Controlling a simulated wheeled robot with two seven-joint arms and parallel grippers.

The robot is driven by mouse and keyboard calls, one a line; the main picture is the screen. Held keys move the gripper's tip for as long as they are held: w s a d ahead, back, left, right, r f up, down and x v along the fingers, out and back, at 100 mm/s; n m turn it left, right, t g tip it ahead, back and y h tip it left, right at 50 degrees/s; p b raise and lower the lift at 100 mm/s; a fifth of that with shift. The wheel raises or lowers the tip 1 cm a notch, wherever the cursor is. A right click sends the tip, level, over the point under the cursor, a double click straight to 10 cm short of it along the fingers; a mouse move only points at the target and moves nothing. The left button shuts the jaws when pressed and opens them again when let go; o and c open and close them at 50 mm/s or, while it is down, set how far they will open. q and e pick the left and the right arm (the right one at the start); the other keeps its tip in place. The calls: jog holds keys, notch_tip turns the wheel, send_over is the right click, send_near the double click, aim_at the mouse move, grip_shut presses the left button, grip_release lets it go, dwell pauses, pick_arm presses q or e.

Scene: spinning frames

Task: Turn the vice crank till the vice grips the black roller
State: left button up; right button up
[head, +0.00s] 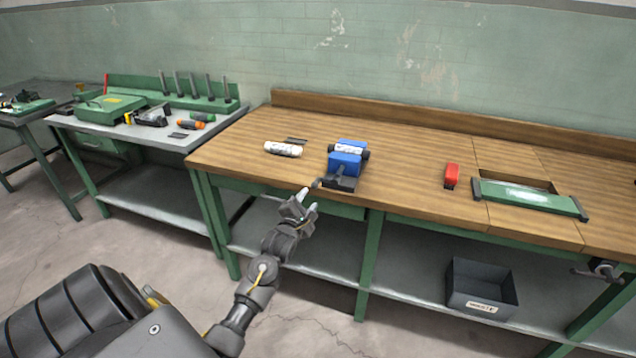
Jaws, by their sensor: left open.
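The blue vice (345,163) stands on the wooden workbench near its front edge, with a dark base at the front. A dark cylinder end, seemingly the black roller (365,153), shows at the right side between the blue parts; most of it is hidden. A small dark piece, likely the crank (317,184), sticks out at the vice's front left. My left gripper (308,200) is open and empty just in front of the bench edge, below and left of the vice. Its fingertips are close to the crank; I cannot tell whether they touch it. My right gripper is not in view.
A white cylinder (283,149) lies left of the vice. A red block (451,176) and a green-framed panel (528,197) are to the right. A dark waste bin (482,293) sits on the lower shelf. The bench between vice and red block is clear.

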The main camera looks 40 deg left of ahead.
aim_at(318, 177)
pick_arm(q)
jog(key=x, duration=0.3)
jog(key=p+x, duration=0.1)
jog(key=x, duration=0.3)
jog(key=r+x, duration=0.1)
jog(key=x, duration=0.3)
jog(key=shift+s+a+r, duration=0.1)
jog(key=shift+c, duration=0.2)
jog(key=c, duration=0.9)
